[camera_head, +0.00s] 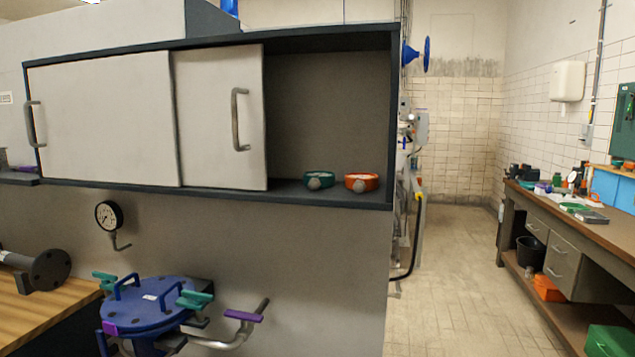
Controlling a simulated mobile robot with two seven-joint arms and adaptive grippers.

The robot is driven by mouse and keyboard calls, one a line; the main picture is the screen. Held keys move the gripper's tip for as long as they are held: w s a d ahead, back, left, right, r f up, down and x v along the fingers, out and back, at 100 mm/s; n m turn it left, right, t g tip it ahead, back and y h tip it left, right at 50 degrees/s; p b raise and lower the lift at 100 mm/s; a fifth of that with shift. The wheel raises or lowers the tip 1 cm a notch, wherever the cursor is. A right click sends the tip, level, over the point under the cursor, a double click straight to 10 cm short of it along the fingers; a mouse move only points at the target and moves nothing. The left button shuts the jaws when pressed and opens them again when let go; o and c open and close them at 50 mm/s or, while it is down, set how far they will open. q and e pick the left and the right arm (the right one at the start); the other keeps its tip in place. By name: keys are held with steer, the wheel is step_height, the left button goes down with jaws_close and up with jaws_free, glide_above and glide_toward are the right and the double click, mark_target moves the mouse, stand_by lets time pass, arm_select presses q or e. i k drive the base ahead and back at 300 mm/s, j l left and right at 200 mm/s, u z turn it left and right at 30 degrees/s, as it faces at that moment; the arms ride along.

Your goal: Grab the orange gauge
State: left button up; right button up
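The orange gauge (362,182) lies on the floor of the wall cabinet (325,110), in its open right section near the right side wall. A green gauge (319,179) of similar shape lies just left of it, with a small gap between them. Both have a rounded grey fitting at the front. The sliding door (218,120) with a vertical handle stands left of the green gauge and leaves the right section open. Neither of my grippers shows in the head view.
Below the cabinet are a blue flanged vessel (150,305) with clamps and handles, a black dial gauge (109,215) and a wooden bench (45,310). A cluttered workbench (590,230) stands at the right. The tiled floor (460,260) between is clear.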

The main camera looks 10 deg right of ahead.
mark_target(359, 183)
steer(key=j+z, duration=0.15)
steer(key=j, duration=0.6)
steer(key=k+j+z, duration=0.1)
steer(key=j, duration=0.65)
